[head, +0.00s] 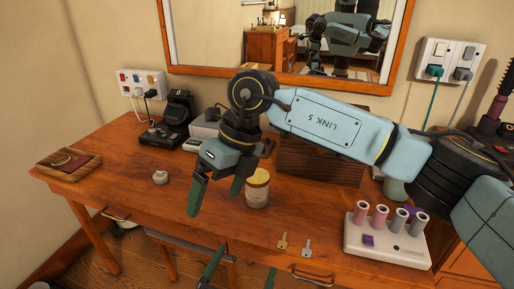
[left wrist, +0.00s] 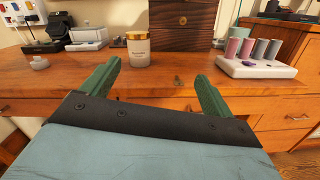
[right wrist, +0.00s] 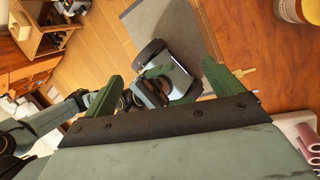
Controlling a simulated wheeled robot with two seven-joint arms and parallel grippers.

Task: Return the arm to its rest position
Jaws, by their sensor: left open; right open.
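My right arm (head: 330,128) comes in from the right of the head view and reaches across above the desk. My left gripper (head: 243,264) shows only as fingertips at the bottom of the head view, by the desk's front edge. It is open and empty; in the left wrist view its fingers (left wrist: 155,72) spread apart, facing the desk and jar (left wrist: 138,50).
The wooden desk (head: 130,165) holds two keys (head: 282,241), a white stand with several coloured rolls (head: 352,238), a wooden chest (head: 320,168), a small grey object (head: 160,177) and a wooden tray (head: 50,162). A mirror (head: 210,35) hangs behind. The desk's left front is mostly clear.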

